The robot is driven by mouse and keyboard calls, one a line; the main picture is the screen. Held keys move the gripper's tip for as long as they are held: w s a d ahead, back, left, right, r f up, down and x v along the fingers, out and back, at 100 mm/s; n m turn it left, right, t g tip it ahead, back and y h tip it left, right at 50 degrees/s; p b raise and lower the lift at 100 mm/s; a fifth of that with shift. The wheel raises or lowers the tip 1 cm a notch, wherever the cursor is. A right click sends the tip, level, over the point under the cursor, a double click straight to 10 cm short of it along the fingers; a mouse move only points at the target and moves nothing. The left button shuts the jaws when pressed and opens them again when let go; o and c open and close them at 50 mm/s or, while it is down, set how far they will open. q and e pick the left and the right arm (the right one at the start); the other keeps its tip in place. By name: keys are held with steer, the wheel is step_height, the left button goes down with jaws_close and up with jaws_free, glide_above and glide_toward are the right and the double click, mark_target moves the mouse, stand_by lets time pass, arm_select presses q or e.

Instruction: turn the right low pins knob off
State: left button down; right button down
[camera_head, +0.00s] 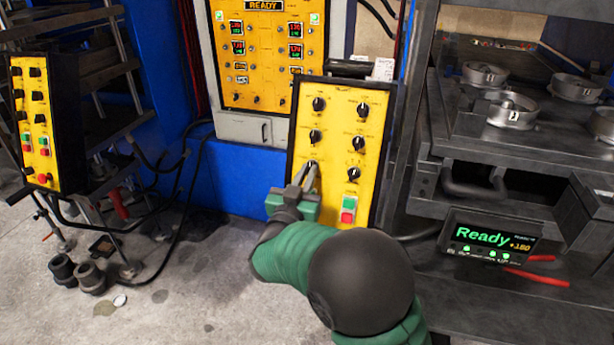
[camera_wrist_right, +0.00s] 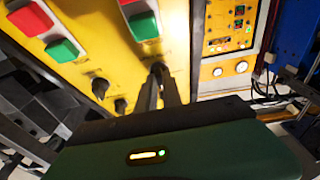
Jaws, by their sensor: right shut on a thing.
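A yellow control panel (camera_head: 336,118) with a black frame carries two columns of black knobs. My right gripper (camera_head: 309,172) reaches up to it from below and is shut on the lowest knob of the left column (camera_head: 311,163). In the right wrist view, the two dark fingers of my right gripper (camera_wrist_right: 167,82) close at this knob (camera_wrist_right: 157,68), which they partly hide. The knob's exact angle and label cannot be read. The lowest right-column knob (camera_head: 353,174) stands free. My left gripper is not in view.
Green and red buttons (camera_head: 349,208) sit below the right-column knobs. A second yellow panel (camera_head: 36,120) stands at the left. The press (camera_head: 520,130) with round metal moulds is close on the right. A display reading Ready (camera_head: 490,238) sits below it.

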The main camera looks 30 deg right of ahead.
steer(key=shift+f, duration=0.35)
steer(key=c, duration=1.6)
jaws_free()
steer(key=shift+w, duration=0.1)
steer(key=shift+o, duration=0.5)
steer(key=shift+w+d+r, duration=0.1)
steer(key=shift+d, duration=0.05)
steer(key=shift+s+a, duration=0.25)
steer(key=v, duration=1.6)
steer(key=shift+b, duration=0.45)
